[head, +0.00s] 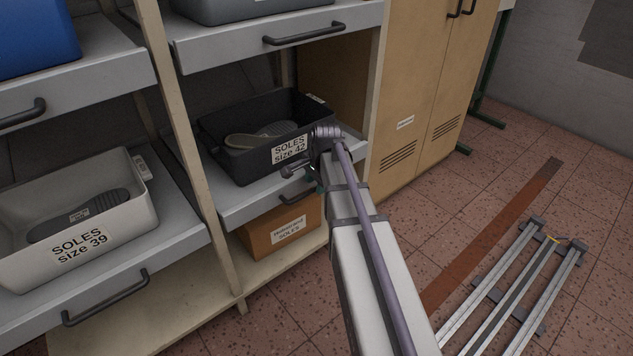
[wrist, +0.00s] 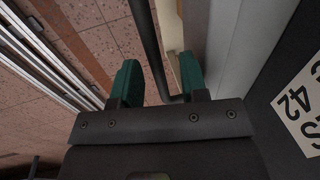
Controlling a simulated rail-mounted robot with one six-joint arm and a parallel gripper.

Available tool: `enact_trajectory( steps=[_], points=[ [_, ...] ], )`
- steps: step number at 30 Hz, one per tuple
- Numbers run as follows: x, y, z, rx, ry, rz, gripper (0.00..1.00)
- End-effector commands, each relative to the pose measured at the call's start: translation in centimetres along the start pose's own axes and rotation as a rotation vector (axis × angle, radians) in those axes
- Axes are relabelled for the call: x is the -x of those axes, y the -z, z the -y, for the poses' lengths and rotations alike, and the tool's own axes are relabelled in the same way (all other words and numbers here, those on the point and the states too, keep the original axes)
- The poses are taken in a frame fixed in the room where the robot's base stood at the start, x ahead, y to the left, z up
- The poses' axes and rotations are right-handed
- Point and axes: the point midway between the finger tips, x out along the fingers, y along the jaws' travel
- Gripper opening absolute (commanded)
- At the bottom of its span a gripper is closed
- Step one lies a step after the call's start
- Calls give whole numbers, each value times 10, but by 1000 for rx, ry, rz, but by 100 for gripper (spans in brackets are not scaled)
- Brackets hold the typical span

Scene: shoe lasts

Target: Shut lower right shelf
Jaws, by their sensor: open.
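The lower right shelf (head: 240,205) is a grey pull-out board with a dark bar handle (head: 296,194) on its front. It carries a black box (head: 225,155) labelled "SOLES size 42" with a sole inside. I cannot tell how far the shelf stands out of the frame. My gripper (head: 317,179) is at the handle, partly hidden by my own arm in the head view. In the wrist view my gripper (wrist: 160,80) is open, with the handle (wrist: 148,45) passing between its green fingers. The shelf front (wrist: 235,50) is just to the right; contact with the bar is unclear.
A cardboard box (head: 282,229) sits below the shelf. An upright post (head: 162,70) separates it from the lower left shelf (head: 180,247) with a white box (head: 105,225). The upper right shelf (head: 220,52) is above. A wooden cabinet (head: 425,85) stands right; metal rails (head: 500,290) lie on the floor.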

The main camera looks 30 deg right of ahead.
Motion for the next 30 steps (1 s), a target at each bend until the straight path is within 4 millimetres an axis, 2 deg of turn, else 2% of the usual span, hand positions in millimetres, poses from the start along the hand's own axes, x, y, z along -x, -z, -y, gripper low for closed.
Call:
enact_trajectory(
  steps=[1,9,12,15,28,30],
  points=[
    [14,0,1,0,0,0,40],
    [81,0,2,-1,1,0,40],
    [99,0,2,-1,1,0,40],
    [105,0,2,0,1,0,40],
    [102,0,1,2,1,0,40],
    [102,0,0,44,-1,1,40]
  ],
)
